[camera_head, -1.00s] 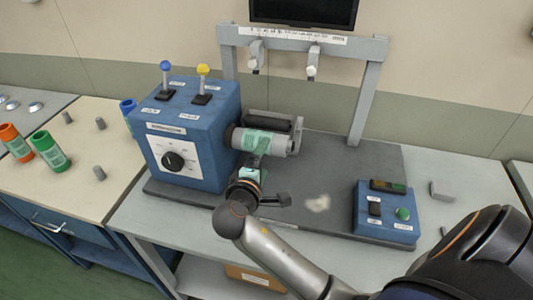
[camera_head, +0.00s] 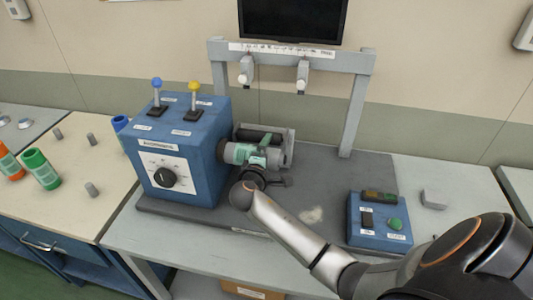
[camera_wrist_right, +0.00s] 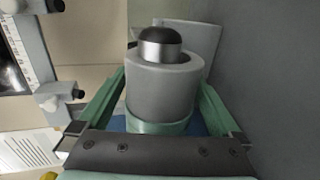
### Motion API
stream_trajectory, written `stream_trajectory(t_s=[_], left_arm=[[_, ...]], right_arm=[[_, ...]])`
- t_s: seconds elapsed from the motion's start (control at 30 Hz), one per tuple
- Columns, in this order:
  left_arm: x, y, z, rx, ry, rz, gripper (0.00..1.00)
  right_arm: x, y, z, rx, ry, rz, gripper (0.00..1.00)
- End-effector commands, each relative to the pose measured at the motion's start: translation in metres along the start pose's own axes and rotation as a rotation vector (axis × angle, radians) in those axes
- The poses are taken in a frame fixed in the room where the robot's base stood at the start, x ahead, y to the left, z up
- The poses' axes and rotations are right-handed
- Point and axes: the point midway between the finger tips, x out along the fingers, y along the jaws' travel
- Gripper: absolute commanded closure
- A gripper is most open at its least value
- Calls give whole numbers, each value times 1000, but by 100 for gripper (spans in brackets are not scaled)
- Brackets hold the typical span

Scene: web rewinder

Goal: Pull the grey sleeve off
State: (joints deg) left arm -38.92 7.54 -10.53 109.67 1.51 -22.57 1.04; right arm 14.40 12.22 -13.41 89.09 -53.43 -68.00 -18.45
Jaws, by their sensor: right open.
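The grey sleeve (camera_head: 274,158) sits on the spindle at the right side of the blue machine box (camera_head: 185,150). In the right wrist view the sleeve (camera_wrist_right: 160,88) is a thick grey tube with a green band (camera_wrist_right: 158,126) around its lower part. The spindle's dark domed metal tip (camera_wrist_right: 160,43) pokes out of its end. My right gripper (camera_head: 258,160) is at the sleeve, and its green fingers also show in the wrist view (camera_wrist_right: 160,95). They are open, one on each side of the sleeve, with a gap visible at the left. My left gripper is out of view.
A grey bracket stands behind the spindle. A grey frame (camera_head: 358,105) with two hanging clamps rises behind. A blue control box (camera_head: 380,220) stands at the right of the dark base plate. Green (camera_head: 40,168) and orange (camera_head: 10,162) tubes and several grey pegs are on the left table.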

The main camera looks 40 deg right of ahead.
Motion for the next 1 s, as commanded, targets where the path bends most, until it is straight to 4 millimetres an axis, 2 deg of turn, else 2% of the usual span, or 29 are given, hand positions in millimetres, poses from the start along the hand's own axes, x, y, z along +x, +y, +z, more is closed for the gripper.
stream_trajectory(t_s=[0.17, 1.0], left_arm=[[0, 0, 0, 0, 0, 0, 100], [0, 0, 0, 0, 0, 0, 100]], right_arm=[[0, 0, 0, 0, 0, 0, 0], [-1, -1, 0, -1, 0, -1, 94]])
